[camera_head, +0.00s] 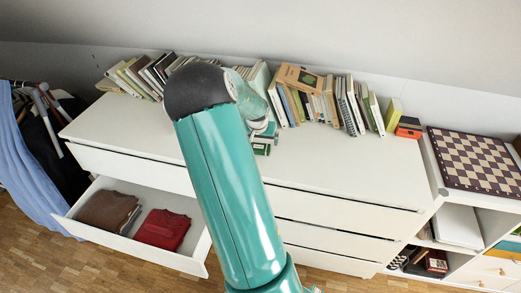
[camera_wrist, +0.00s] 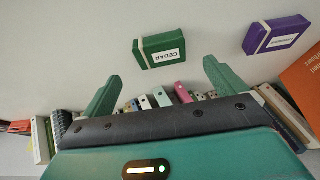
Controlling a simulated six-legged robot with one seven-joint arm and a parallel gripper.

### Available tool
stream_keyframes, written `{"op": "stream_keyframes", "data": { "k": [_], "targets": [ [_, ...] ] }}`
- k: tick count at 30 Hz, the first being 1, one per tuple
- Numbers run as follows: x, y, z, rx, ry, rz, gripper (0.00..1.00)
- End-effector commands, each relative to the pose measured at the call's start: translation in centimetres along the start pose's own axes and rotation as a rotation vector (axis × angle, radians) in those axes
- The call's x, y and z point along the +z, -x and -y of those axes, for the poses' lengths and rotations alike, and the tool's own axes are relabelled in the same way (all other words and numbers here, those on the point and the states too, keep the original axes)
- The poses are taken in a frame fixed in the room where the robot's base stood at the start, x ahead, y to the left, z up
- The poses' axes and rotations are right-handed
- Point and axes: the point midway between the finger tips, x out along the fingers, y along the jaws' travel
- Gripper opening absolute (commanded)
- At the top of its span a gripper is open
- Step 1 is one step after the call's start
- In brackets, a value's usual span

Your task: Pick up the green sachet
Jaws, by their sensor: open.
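In the wrist view the green sachet (camera_wrist: 150,47) is a small box-like block with a white label reading CEDAR. It lies on the white dresser top, just beyond my gripper's fingertips and roughly between their lines. My gripper (camera_wrist: 163,72) is open, with its two green fingers apart and nothing held between them. A purple sachet (camera_wrist: 276,35) with a white label lies to the right of the green one. In the head view my arm hides much of the dresser top; a small dark green patch below my wrist may be the green sachet, but I cannot be sure.
A row of books (camera_head: 320,95) stands along the back of the dresser (camera_head: 345,165). An open drawer (camera_head: 183,262) at front left holds brown clothing (camera_head: 108,211) and red clothing (camera_head: 162,230). A chessboard (camera_head: 478,160) lies at right. The dresser top's right part is clear.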

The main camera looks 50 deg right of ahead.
Motion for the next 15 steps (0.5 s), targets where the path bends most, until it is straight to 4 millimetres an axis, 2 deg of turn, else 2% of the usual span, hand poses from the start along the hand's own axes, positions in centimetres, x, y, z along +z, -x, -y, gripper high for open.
{"op": "stream_keyframes", "data": {
  "k": [9,15],
  "targets": [
    [0.3,-4.1,0.1,0.002,-0.001,0.002,0.96],
    [0.3,-5.3,0.2,0.0,0.0,-0.001,0.96]
  ]
}}
